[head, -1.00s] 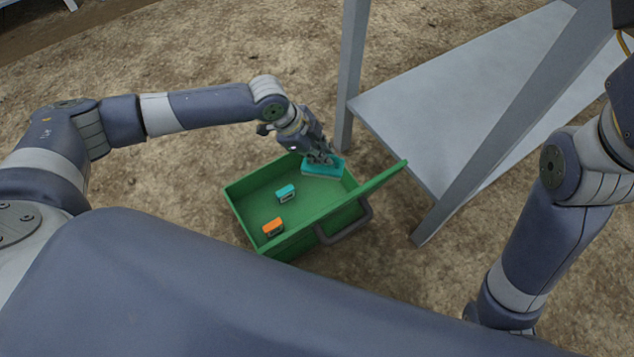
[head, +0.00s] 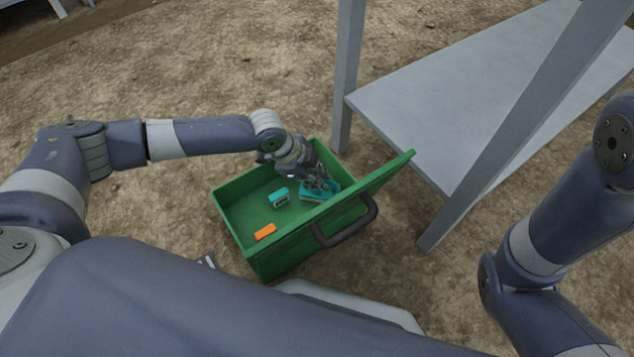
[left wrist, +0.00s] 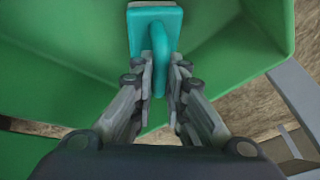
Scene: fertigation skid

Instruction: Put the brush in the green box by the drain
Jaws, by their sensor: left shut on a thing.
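The green box (head: 232,196) stands on the ground at the centre of the head view, its lid open on the right side with a dark handle. The teal brush (head: 309,193) is inside the box's outline at its right end; it also shows in the left wrist view (left wrist: 137,36). My left gripper (head: 318,181) is shut on the brush's raised teal handle, with one finger on each side, as the left wrist view (left wrist: 160,80) shows. Whether the brush touches the box floor I cannot tell. My right gripper is out of view.
In the box lie a small teal item (head: 278,197) and an orange item (head: 265,231), left of the brush. A grey metal stand with a low shelf (head: 440,110) is close on the right, one leg just behind the box. The ground at the left is clear.

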